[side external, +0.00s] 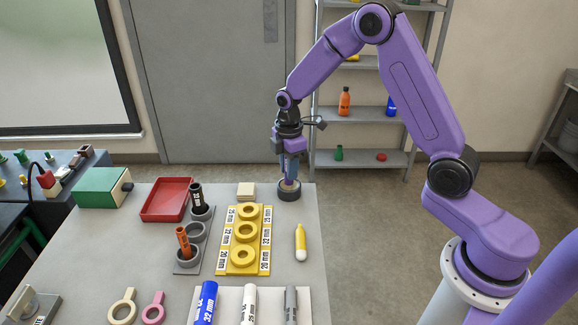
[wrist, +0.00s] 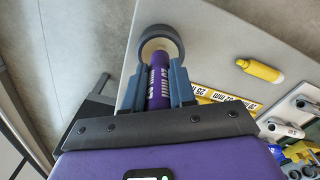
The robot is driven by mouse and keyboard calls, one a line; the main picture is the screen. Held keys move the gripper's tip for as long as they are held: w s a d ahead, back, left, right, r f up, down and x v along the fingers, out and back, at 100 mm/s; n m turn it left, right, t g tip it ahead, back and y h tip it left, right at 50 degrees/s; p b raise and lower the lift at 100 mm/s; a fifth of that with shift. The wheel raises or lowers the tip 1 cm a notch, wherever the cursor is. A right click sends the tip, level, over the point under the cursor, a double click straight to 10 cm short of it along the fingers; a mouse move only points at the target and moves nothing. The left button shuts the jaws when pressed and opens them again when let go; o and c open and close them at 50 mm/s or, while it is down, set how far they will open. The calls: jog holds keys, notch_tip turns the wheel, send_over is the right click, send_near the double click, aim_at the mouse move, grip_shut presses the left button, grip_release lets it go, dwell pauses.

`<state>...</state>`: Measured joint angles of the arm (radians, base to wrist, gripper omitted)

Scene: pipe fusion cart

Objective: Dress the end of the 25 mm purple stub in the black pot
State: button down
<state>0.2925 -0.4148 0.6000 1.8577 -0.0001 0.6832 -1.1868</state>
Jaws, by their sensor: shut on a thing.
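The purple stub (wrist: 158,90) stands about upright between the blue fingers of my gripper (wrist: 160,72); its white size lettering faces the wrist camera. In the side view my gripper (side external: 290,172) is shut on it, directly over the black pot (side external: 289,195) at the bench's far right corner. The stub's lower end is at the pot's pale inside, which also shows in the wrist view, where the pot (wrist: 177,40) has a dark rim. The end's exact depth in the pot cannot be told.
A yellow gauge board (side external: 228,258) with rings and a cream block (side external: 246,190) lie left of the pot. A grey rack (side external: 195,230) holds a black and an orange stub. A red tray (side external: 166,200) is farther left. A yellow marker (side external: 300,240) and several pipes lie nearer.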

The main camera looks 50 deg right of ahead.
jog(key=shift+f, duration=1)
dwell(0.5)
